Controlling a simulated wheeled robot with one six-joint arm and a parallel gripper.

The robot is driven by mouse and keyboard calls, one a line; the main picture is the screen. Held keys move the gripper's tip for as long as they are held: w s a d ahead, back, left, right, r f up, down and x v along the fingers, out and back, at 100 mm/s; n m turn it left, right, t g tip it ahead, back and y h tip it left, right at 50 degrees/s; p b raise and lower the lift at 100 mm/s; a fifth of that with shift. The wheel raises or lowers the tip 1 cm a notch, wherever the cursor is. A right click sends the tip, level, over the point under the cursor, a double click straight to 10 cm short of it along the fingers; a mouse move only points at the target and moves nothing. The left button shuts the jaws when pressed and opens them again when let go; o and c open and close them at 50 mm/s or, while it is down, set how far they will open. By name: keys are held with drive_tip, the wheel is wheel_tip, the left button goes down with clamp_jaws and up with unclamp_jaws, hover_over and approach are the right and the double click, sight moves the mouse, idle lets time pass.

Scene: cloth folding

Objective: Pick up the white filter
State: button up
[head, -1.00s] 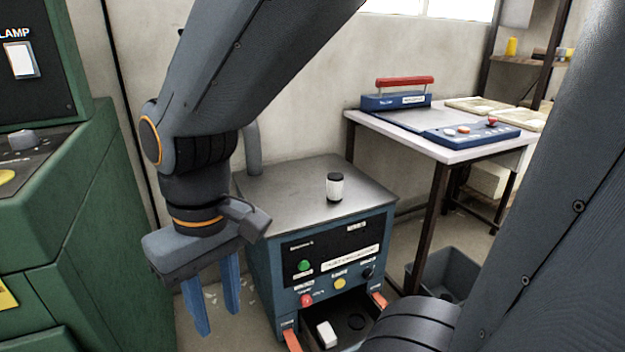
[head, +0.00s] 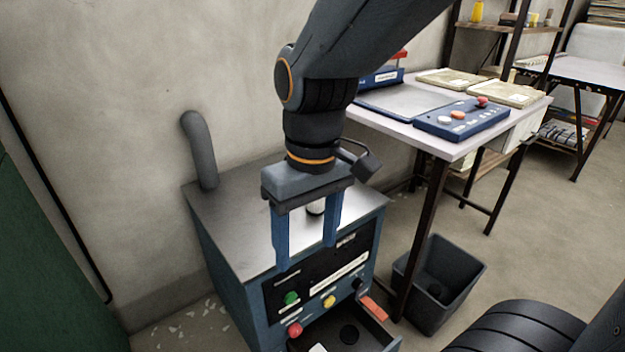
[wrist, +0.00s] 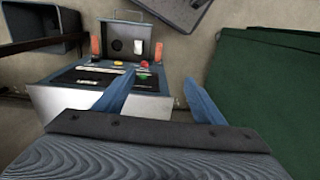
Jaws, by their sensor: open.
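A small white piece, which looks like the white filter, lies in the open drawer of the blue machine; in the head view only its top (head: 318,348) shows at the bottom edge. In the wrist view the white filter (wrist: 138,47) stands out in the drawer (wrist: 122,30) near a round black spot. In the wrist view my gripper (wrist: 154,84) is apart from the filter.
The blue machine (head: 225,225) has a pipe (head: 200,150) at its back left and buttons on its front. A dark bin (head: 465,275) stands on the floor to the right.

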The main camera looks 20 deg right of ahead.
drive_tip(key=w+r+n+p, duration=0.2)
drive_tip(key=w+n+p, duration=0.2)
drive_tip(key=w, duration=0.5)
drive_tip(key=n+p, duration=0.9)
drive_tip(key=n, duration=0.1)
hover_over(316, 208)
drive_tip(key=w, duration=0.2)
drive_tip(key=shift+h, duration=0.3)
drive_tip(key=f, duration=0.7)
drive_tip(key=shift+s+d+f, duration=0.1)
drive_tip(key=shift+d+f, duration=0.1)
drive_tip(key=shift+d, duration=0.05)
drive_tip(key=shift+d+f+n, duration=0.15)
drive_tip(key=shift+f+n, duration=0.1)
drive_tip(key=shift+n, duration=0.05)
drive_tip(key=shift+w+f+p, duration=0.2)
drive_tip(key=shift+f+p, duration=0.15)
drive_tip(key=shift+f, duration=1.6)
drive_tip(key=shift+w+f+p, duration=0.2)
drive_tip(key=shift+f+p, duration=0.1)
drive_tip(key=shift+f, duration=1.6)
drive_tip(key=c, duration=1.1)
